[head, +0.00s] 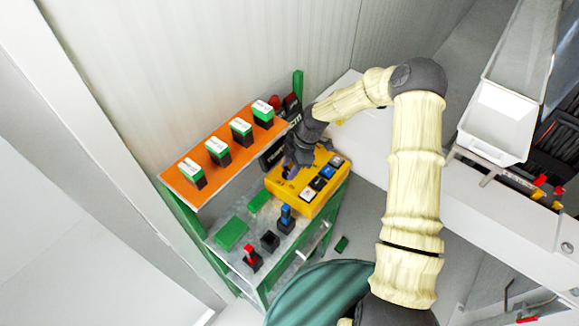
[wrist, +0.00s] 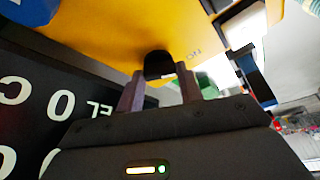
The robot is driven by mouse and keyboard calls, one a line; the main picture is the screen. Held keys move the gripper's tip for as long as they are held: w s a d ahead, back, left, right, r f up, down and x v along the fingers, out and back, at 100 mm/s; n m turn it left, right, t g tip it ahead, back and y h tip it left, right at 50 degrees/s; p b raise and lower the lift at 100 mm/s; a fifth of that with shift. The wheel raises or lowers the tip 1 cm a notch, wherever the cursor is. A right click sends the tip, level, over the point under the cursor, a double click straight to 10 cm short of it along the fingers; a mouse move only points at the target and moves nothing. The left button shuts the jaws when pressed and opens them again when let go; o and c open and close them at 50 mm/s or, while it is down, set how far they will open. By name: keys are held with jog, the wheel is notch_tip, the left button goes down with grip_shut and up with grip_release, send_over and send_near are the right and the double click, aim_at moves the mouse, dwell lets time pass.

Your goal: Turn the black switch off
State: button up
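A yellow control box (head: 284,187) sits on the green workbench. Its underside-up lettering "ON" and yellow face (wrist: 105,28) fill the top of the wrist view. A rounded black switch (wrist: 157,64) stands out from this face beside the "ON" mark. My gripper (wrist: 160,74) is open, with one finger on each side of the black switch; I cannot tell whether they touch it. In the head view my gripper (head: 294,163) is at the box's far left part and hides the switch there.
The box carries several push buttons, including a white one (head: 308,194) and a blue one (head: 327,172). Black-and-green boxes stand on an orange shelf (head: 222,138). A red-topped switch (head: 251,256) and a blue-topped one (head: 286,216) stand in front. A black lettered panel (wrist: 50,110) is close to my gripper.

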jog(key=shift+m+b, duration=0.4)
jog(key=m+t+b, duration=0.2)
jog(key=m+b, duration=0.2)
jog(key=m, duration=0.1)
jog(key=shift+s+f, duration=0.15)
jog(key=m+t+b, duration=0.1)
jog(key=m+b, duration=0.1)
jog(key=m, duration=0.1)
jog(key=shift+a+m+t+b, duration=0.1)
jog(key=shift+m+t+b, duration=0.2)
jog(key=shift+m, duration=0.1)
jog(key=shift+r+m+t+b, duration=0.2)
jog(key=shift+m+t+b, duration=0.2)
jog(key=shift+m+b, duration=0.6)
jog(key=shift+m, duration=0.3)
jog(key=o, duration=0.7)
jog(key=shift+s, duration=0.1)
